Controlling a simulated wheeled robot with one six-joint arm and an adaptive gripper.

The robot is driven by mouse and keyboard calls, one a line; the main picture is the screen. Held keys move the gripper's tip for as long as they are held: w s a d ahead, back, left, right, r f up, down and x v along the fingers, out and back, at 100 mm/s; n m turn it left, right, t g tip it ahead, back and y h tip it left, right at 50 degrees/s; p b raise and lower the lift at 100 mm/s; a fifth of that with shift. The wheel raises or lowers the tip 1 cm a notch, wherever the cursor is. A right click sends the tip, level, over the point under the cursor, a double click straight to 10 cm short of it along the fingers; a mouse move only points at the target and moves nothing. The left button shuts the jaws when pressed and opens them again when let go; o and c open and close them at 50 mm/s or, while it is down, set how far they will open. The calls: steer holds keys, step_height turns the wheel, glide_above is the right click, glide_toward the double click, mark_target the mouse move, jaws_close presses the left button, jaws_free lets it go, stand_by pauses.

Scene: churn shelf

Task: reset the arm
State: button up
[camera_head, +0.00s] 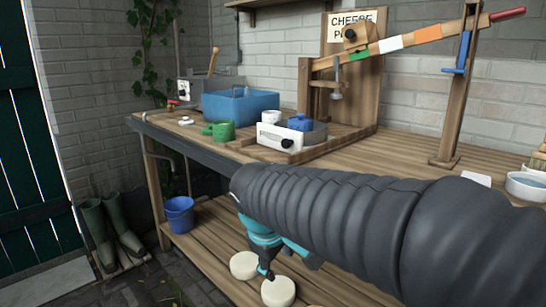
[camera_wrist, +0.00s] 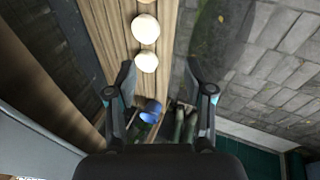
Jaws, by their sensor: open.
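My arm, in a dark ribbed sleeve, crosses the head view from the lower right toward the lower shelf. My gripper (camera_head: 284,262) is partly hidden behind that sleeve, with its teal parts showing beneath it. In the wrist view my gripper (camera_wrist: 159,72) has its two fingers spread wide, with nothing held between them. White round discs, one nearer (camera_head: 278,292) and one farther (camera_head: 244,265), rest on the lower wooden shelf close to the gripper in the picture. The wrist view shows discs (camera_wrist: 146,62) in a row along the shelf boards.
The wooden workbench (camera_head: 220,151) stands above the lower shelf (camera_head: 205,255). A blue bucket (camera_head: 180,214) is on the shelf's left end. Boots (camera_head: 125,228) stand left.

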steer(key=s+d+f+m, duration=0.2)
steer(key=s+d+m, duration=0.3)
steer(key=s+d, duration=0.2)
steer(key=s+d+f+m+t+y, duration=0.1)
steer(key=s+d+m, duration=0.4)
steer(key=s+d, duration=0.3)
steer(key=shift+s+f+y, duration=0.3)
steer(key=shift+s+f, duration=0.1)
steer(key=shift+s, duration=0.3)
